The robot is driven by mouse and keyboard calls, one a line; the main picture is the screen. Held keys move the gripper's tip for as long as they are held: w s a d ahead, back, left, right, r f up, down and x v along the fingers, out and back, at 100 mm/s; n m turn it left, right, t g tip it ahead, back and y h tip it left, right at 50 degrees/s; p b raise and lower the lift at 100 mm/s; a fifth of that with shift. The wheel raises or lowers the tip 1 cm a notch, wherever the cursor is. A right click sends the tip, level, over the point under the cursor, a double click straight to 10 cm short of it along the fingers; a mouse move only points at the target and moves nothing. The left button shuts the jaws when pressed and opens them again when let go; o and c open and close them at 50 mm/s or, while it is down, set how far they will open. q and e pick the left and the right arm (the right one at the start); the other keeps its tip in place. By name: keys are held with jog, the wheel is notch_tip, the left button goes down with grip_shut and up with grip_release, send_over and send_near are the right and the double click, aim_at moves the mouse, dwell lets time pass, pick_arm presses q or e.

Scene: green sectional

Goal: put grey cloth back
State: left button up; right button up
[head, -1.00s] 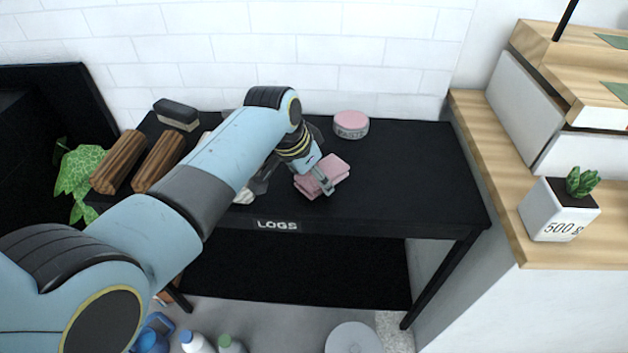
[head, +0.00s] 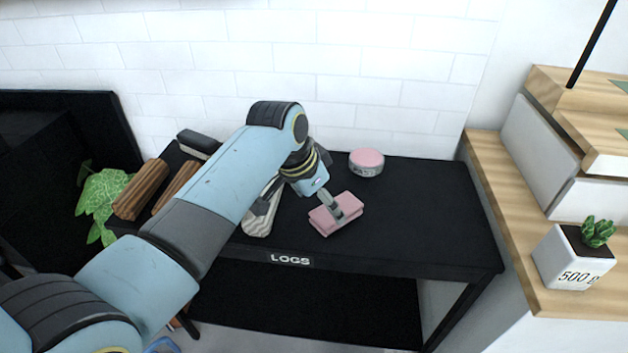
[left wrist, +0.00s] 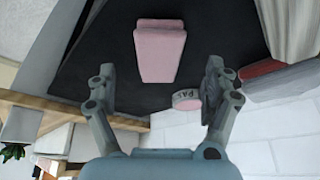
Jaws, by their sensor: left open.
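A light grey, ridged piece (head: 262,212) that may be the grey cloth lies on the black table (head: 430,225), partly hidden behind my left arm. A pale grey ridged thing (left wrist: 287,28) at the top right of the left wrist view may be the same one. A folded pink cloth (head: 350,208) lies near the table's front; it also shows in the left wrist view (left wrist: 158,52). My left gripper (head: 336,204) is open over the pink cloth. In the left wrist view its fingers (left wrist: 160,75) are spread wide with nothing between them. My right gripper is not in view.
A round pink-topped tin (head: 366,163) stands behind the pink cloth. Brown ridged logs (head: 140,190) and a dark block (head: 198,144) are at the left. A potted succulent (head: 575,258) stands on the wooden counter (head: 495,190). The table's right side is bare.

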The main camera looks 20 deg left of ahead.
pick_arm(q)
jog(key=p+v, duration=0.1)
jog(key=v, duration=0.5)
jog(key=shift+s+r, duration=0.1)
jog(key=shift+s, duration=0.05)
jog(key=s+a+r+n+y, duration=0.1)
jog(key=s+a+r+n, duration=0.15)
jog(key=s, duration=0.65)
jog(key=s+a+r+n+y, duration=0.1)
jog(key=s+a, duration=0.2)
jog(key=s, duration=0.6)
jog(key=s+a+r+n+y, duration=0.1)
jog(key=s+a, duration=0.1)
jog(key=s, duration=0.7)
notch_tip(320, 180, down, 27)
jog(key=s+a+g+b, duration=0.1)
jog(key=s+a+g, duration=0.1)
jog(key=a, duration=0.1)
jog(key=s+f+g, duration=0.1)
jog(key=s+f, duration=1.5)
jog(key=s, duration=0.1)
jog(key=shift+s+a+f+n+b, duration=0.3)
jog(key=shift+a+f+n+b, duration=0.1)
jog(key=shift+a+n, duration=0.1)
